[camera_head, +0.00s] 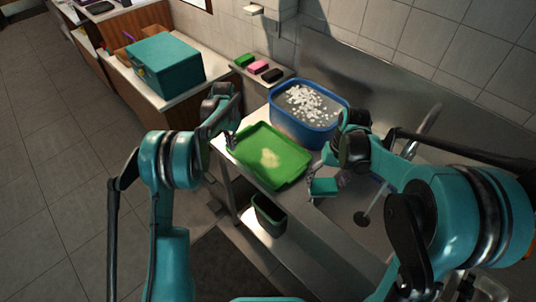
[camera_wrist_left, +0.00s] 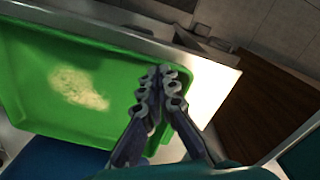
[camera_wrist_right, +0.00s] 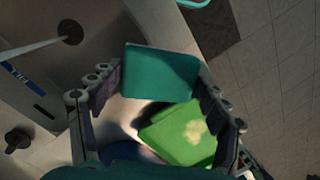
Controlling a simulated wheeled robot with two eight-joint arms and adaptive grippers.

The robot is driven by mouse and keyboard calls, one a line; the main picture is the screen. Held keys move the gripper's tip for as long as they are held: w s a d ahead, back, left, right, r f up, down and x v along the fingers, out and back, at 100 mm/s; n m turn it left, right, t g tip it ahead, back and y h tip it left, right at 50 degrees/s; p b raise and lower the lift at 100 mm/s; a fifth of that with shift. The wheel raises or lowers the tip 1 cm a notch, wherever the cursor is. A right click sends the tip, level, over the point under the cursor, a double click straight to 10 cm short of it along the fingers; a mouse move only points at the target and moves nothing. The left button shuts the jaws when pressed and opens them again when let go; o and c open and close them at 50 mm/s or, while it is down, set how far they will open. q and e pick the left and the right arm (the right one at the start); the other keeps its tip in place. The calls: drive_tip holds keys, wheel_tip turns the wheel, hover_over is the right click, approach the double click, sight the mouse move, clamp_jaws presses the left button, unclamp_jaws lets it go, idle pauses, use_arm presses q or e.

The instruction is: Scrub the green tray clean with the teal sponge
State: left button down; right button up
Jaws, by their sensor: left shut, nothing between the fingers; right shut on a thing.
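The green tray (camera_head: 287,174) lies on the counter, with a pale yellowish stain (camera_head: 270,159) near its middle. The stain also shows in the left wrist view (camera_wrist_left: 78,88). My left gripper (camera_wrist_left: 162,88) is shut and empty at the tray's edge; whether it touches the rim is unclear. In the head view, my left gripper (camera_head: 231,141) is at the tray's left edge. My right gripper (camera_head: 333,181) is shut on the teal sponge (camera_wrist_right: 160,76), to the right of the tray. The sponge also shows in the head view (camera_head: 322,188), held above the sink side.
A blue basin (camera_head: 296,133) of foamy water stands behind the tray. Green, pink (camera_head: 258,68) and black blocks lie on a ledge at the back. A teal box (camera_head: 166,68) sits on the left counter. A dark green bin (camera_head: 269,215) is below the counter edge.

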use_arm(q)
drive_tip(key=shift+f+b, duration=0.55)
drive_tip(key=shift+f, duration=0.2)
use_arm(e)
drive_tip(key=shift+f, duration=0.55)
use_arm(q)
drive_tip(key=shift+r, duration=0.15)
use_arm(e)
drive_tip(key=shift+r, duration=0.1)
drive_tip(key=shift+r+p, duration=1.5)
drive_tip(key=shift+p, duration=0.1)
use_arm(q)
wheel_tip(320, 180, up, 6)
drive_tip(key=shift+f, duration=0.1)
wheel_tip(320, 180, up, 12)
